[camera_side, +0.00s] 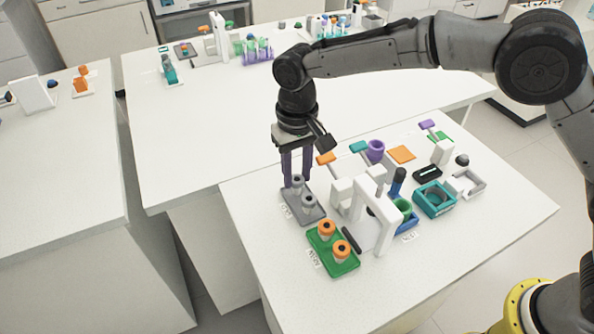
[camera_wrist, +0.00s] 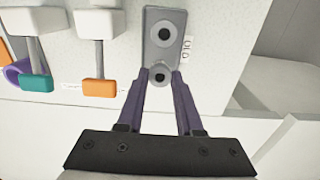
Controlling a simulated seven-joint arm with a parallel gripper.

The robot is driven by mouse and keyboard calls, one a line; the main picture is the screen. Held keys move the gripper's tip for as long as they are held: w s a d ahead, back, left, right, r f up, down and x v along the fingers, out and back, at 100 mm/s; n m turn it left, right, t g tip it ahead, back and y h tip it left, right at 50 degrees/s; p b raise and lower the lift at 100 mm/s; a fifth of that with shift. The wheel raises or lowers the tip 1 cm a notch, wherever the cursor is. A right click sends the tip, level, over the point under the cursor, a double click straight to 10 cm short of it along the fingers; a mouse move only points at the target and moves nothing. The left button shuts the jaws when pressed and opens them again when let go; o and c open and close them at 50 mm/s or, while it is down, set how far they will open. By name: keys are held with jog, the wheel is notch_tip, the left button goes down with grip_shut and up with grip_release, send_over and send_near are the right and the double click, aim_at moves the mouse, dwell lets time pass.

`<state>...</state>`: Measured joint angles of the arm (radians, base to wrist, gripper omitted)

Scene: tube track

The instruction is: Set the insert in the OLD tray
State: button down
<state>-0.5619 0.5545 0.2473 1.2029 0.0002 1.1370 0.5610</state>
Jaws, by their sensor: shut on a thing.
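The grey OLD tray (camera_side: 318,217) lies on the table, its label beside it; it also shows in the wrist view (camera_wrist: 164,14). One grey insert (camera_side: 308,203) with a dark hole stands in its nearer place in the side view, and it also shows in the wrist view (camera_wrist: 164,34). My gripper (camera_side: 297,180) points down with its purple fingers shut on a second grey insert (camera_wrist: 160,74), at the tray's other end. That insert looks upright over or in its place; I cannot tell whether it touches the bottom.
A green tray (camera_side: 347,266) with two orange-topped inserts lies in front. A white frame (camera_side: 385,236) stands just right of the OLD tray, with a black bar (camera_side: 351,240) near it. Teal (camera_side: 434,199) and grey holders lie further right. The table left of the tray is narrow.

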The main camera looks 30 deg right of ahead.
jog(key=shift+f, duration=0.15)
jog(key=shift+c, duration=2.4)
grip_release()
notch_tip(320, 180, up, 14)
jog(key=shift+f, duration=0.1)
